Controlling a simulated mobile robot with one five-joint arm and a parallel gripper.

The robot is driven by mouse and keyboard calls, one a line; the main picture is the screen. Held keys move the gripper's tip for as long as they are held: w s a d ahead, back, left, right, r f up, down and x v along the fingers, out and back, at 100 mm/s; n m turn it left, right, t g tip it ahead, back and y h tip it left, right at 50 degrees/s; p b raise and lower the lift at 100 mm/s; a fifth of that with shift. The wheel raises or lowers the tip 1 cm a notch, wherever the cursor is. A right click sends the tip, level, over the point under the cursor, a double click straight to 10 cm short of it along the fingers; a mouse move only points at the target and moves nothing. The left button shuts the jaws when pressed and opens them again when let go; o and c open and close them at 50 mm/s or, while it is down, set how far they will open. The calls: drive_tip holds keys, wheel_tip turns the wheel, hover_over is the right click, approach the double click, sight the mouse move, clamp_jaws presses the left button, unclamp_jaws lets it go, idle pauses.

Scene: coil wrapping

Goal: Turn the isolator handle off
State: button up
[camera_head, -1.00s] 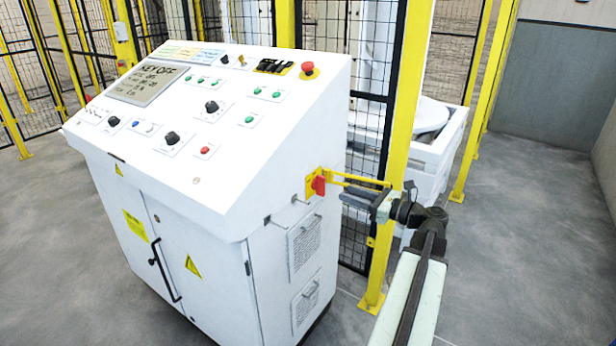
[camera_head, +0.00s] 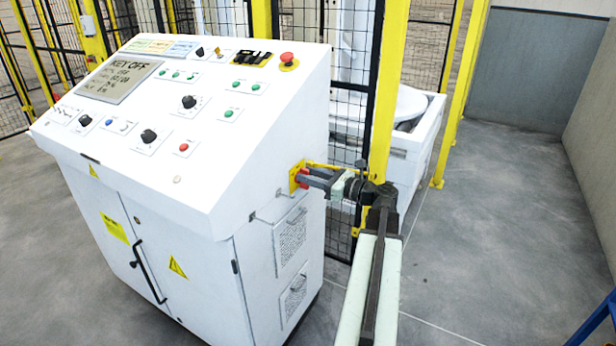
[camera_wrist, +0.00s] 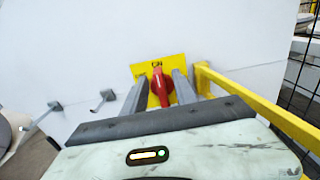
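The red isolator handle (camera_wrist: 161,88) sits on a yellow plate (camera_wrist: 148,72) on the side wall of the white control cabinet (camera_head: 215,130). In the wrist view the handle stands roughly upright between my two fingers. My gripper (camera_head: 300,177) reaches the plate from the right in the head view and hides most of the handle there. Its fingers (camera_wrist: 158,90) are apart, one on each side of the handle, with a visible gap to it. Whether the fingertips touch the plate I cannot tell.
A yellow bar (camera_wrist: 250,105) runs close beside my gripper on the right. Two grey hooks stick out of the cabinet wall at the left in the wrist view, one of them here (camera_wrist: 103,100). A yellow fence post (camera_head: 388,90) and black mesh stand behind my arm.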

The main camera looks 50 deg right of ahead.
clamp_jaws()
drive_tip(key=shift+a, duration=0.1)
drive_tip(key=shift+s+a+f+n+b, duration=0.1)
drive_tip(key=shift+a+f+n+b, duration=0.2)
drive_tip(key=shift+n, duration=2.65)
drive_tip(key=shift+s+a+f+n+b, duration=0.1)
drive_tip(key=shift+a+f+n+b, duration=0.2)
drive_tip(key=shift+n, duration=2.7)
drive_tip(key=shift+s+a+f+n+b, duration=0.1)
drive_tip(key=shift+a+f+n+b, duration=0.2)
drive_tip(key=shift+n, duration=2.65)
drive_tip(key=shift+d+f, duration=0.1)
